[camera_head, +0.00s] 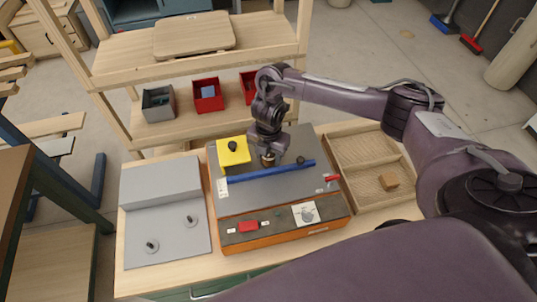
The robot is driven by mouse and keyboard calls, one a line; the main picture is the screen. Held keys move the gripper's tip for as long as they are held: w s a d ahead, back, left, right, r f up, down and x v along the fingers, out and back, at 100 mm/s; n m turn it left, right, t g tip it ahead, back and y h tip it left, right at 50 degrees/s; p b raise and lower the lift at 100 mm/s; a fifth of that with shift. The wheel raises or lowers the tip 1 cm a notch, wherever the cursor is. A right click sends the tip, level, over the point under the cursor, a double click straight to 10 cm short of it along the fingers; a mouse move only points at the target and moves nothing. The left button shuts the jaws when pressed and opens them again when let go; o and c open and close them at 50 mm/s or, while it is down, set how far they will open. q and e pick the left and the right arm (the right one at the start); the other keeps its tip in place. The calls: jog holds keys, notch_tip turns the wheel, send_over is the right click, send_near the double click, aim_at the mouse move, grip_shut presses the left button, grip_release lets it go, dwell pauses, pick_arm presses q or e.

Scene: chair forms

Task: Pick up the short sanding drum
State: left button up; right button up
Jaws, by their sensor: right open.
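A small brownish, drum-like piece (268,161) stands on the grey top of the orange-sided machine (240,202), behind a blue bar (262,172). It looks like the short sanding drum, but it is small and partly hidden by my right gripper. My right gripper (269,152) points down right at this piece, with its jaws open. I cannot tell whether the fingers touch it. My left gripper is not in view.
A yellow block with a black knob (233,153) stands left of my right gripper. A grey fixture with two pegs (165,247) is at the left. A wooden tray (352,152) with a small block is at the right. A shelf with bins (208,95) stands behind.

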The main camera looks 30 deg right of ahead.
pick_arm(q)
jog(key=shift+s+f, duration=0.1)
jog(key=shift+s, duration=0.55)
pick_arm(e)
jog(key=c, duration=0.6)
jog(key=shift+r, duration=0.1)
jog(key=shift+c, duration=0.2)
